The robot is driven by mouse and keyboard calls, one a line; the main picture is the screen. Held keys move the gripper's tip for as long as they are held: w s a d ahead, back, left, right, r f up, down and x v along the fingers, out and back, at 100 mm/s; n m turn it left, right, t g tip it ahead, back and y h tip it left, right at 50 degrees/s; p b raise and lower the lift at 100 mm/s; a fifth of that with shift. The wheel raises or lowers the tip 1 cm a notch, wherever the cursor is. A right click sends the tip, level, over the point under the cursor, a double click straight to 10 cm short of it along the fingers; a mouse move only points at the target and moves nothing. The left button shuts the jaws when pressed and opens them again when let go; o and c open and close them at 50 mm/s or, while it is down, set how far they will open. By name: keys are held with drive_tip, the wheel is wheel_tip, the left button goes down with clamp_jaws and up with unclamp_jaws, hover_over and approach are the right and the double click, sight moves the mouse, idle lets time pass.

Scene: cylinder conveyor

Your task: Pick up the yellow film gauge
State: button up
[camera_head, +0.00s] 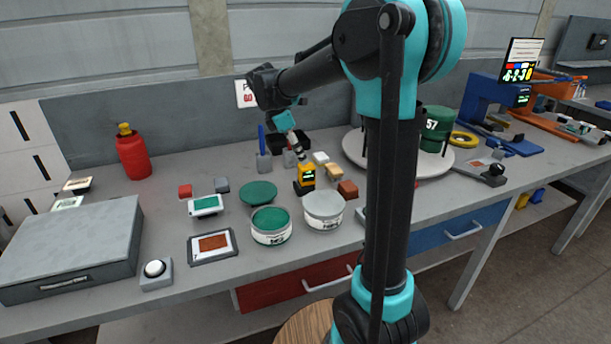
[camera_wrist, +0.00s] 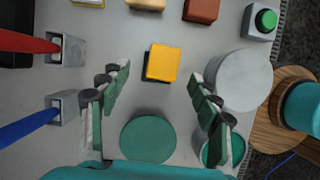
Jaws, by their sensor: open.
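The yellow film gauge (camera_head: 307,174) stands on the grey workbench, with a yellow body, black parts and a small lit display. From above, its yellow top shows in the wrist view (camera_wrist: 163,63). My gripper (camera_wrist: 159,79) is open, one finger on each side of the gauge in that view, with visible gaps on both sides. In the head view, my gripper (camera_head: 299,154) is just above and behind the gauge, small and partly blended with it. I cannot tell exactly how far above it the fingertips are.
A green disc (camera_wrist: 147,139), a white-lidded tin (camera_head: 323,207) and a green-topped tin (camera_head: 270,222) stand close by. A brown block (camera_head: 348,189) is right of the gauge. Red (camera_wrist: 28,41) and blue (camera_wrist: 24,126) upright pens stand in grey holders.

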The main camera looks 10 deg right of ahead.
sight(311, 174)
drive_tip(key=x, duration=0.9)
drive_tip(key=shift+s+d+f, duration=0.25)
drive_tip(key=shift+f, duration=0.1)
drive_tip(key=c, duration=1.3)
wheel_tip(311, 174, up, 20)
drive_tip(key=o, duration=0.5)
drive_tip(key=c, duration=0.3)
